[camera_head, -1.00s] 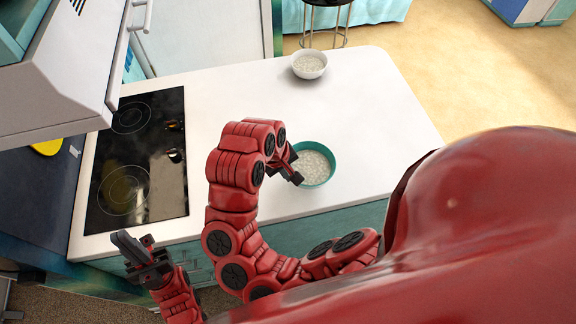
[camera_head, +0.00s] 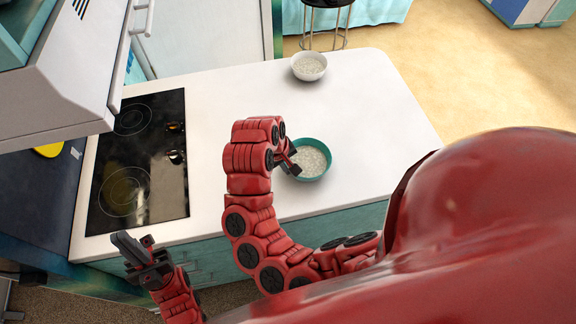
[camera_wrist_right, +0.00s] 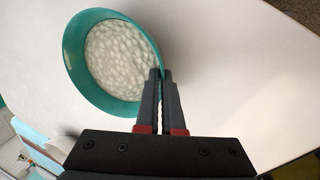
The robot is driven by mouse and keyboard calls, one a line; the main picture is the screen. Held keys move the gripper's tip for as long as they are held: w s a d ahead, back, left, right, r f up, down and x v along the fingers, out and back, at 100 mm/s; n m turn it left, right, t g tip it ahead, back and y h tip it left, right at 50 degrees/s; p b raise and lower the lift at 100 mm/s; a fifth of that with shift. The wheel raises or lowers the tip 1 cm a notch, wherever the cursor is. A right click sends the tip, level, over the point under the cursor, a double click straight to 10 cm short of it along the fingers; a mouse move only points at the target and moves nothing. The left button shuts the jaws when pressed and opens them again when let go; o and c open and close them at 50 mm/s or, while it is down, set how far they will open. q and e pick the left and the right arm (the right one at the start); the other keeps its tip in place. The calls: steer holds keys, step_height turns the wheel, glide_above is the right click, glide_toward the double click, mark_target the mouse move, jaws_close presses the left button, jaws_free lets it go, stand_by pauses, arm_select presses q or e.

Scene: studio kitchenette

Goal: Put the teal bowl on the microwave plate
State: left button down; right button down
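The teal bowl (camera_head: 322,149), filled with pale, rice-like contents, is at the counter's front part, right of the cooktop. In the right wrist view it (camera_wrist_right: 72,58) appears slightly tilted. My right gripper (camera_head: 288,161) is at its left side in the head view. In the right wrist view the right gripper's fingers (camera_wrist_right: 162,80) are close together with the bowl's rim between their tips. My left gripper (camera_head: 138,243) is empty, with its fingers apart, in front of the cooktop's near edge. I cannot make out the microwave plate in any view.
A white bowl (camera_head: 309,66) with similar contents stands at the counter's back. A black cooktop (camera_head: 138,165) lies on the left. A white boxy appliance with a handle (camera_head: 65,80) overhangs the upper left. The counter (camera_head: 375,120) is clear to the right.

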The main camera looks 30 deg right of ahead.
steer(key=c, duration=1.1)
jaws_free()
steer(key=shift+o, duration=0.2)
